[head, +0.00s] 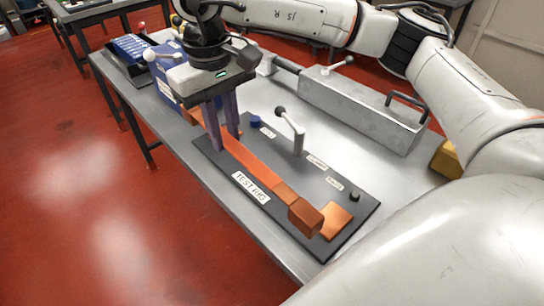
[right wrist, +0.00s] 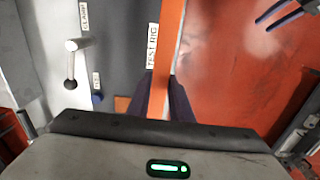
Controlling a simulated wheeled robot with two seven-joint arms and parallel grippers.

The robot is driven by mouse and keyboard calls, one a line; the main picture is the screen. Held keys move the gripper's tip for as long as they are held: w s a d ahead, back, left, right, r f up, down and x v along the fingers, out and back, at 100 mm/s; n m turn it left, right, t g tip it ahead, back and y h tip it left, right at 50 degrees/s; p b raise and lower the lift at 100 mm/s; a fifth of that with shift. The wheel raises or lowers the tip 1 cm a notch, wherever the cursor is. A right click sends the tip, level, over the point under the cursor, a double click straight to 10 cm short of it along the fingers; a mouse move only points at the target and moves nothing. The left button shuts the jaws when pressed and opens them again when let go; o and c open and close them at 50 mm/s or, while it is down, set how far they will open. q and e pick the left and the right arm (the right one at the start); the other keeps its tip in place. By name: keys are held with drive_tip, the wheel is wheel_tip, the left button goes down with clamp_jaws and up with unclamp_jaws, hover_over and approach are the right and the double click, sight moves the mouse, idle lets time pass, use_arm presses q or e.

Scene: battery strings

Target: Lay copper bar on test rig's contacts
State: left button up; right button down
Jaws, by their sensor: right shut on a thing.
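My right gripper (head: 223,142) is shut on the long orange copper bar (head: 255,170), which runs lengthwise by the front of the dark test rig (head: 348,195). The bar's near end has a darker block beside the rig's copper contact pad (head: 336,221). I cannot tell if the bar touches the rig. In the right wrist view, the bar (right wrist: 171,40) passes between the fingers, to the right of the TEST RIG label, and another copper patch (right wrist: 122,104) shows left of the fingers. My left gripper (right wrist: 275,15) shows only in the right wrist view, its two dark-blue fingers apart and empty.
The rig has a lever with a dark knob (head: 291,128), a blue button (head: 255,121) and a dark green button (head: 355,196). A grey metal box with a handle (head: 360,112) stands behind it. A blue battery tray (head: 130,47) is at the table's far left.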

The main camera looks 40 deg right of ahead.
drive_tip(key=w+d+b, duration=0.2)
drive_tip(key=d, duration=0.6)
drive_tip(key=shift+s+d+f, duration=0.1)
drive_tip(key=shift+d+f, duration=0.05)
drive_tip(key=shift+f, duration=1.45)
drive_tip(key=shift+d+f, duration=0.15)
drive_tip(key=shift+f, duration=1.45)
drive_tip(key=shift+s+d+f, duration=0.1)
drive_tip(key=shift+d+f, duration=0.05)
drive_tip(key=shift+f, duration=1.45)
drive_tip(key=shift+b, duration=0.3)
drive_tip(key=c, duration=2)
unclamp_jaws()
drive_tip(key=shift+f, duration=0.2)
drive_tip(key=o, duration=0.4)
drive_tip(key=shift+r, duration=0.15)
wheel_tip(320, 180, up, 12)
